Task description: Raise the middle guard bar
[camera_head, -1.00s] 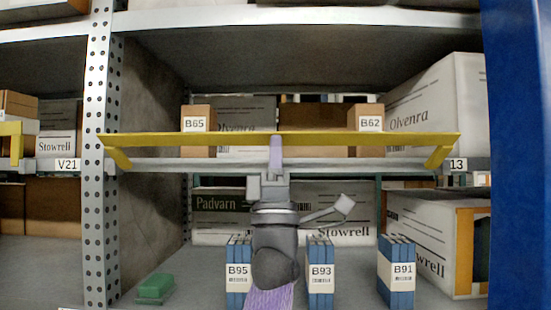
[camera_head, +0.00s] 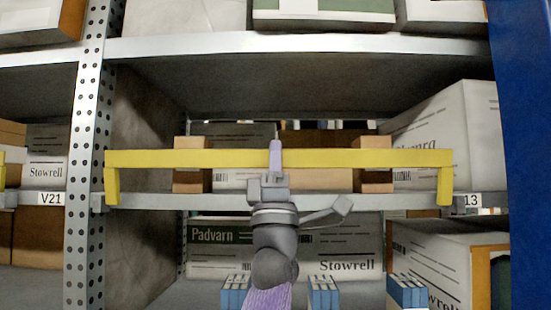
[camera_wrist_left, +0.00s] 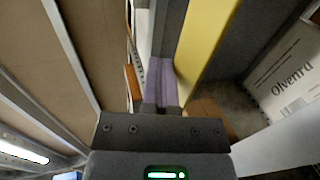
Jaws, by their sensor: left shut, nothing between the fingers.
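The yellow middle guard bar (camera_head: 345,159) runs level across the middle shelf opening in the head view. Its two end arms point down to the shelf edge, and its broad face is towards me. My left gripper (camera_head: 275,152) is shut and empty in front of the bar's middle, with its purple fingers overlapping the bar in the picture. In the left wrist view the shut fingers (camera_wrist_left: 160,83) lie right beside the yellow bar (camera_wrist_left: 207,40). Whether they touch it I cannot tell. My right gripper is out of view.
The middle shelf edge (camera_head: 345,202) runs below the bar. Cartons stand behind it, including a white one (camera_head: 440,130) at right. A perforated post (camera_head: 85,190) is at left and a blue post (camera_head: 522,150) at right. Blue boxes (camera_head: 322,293) stand on the lower shelf.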

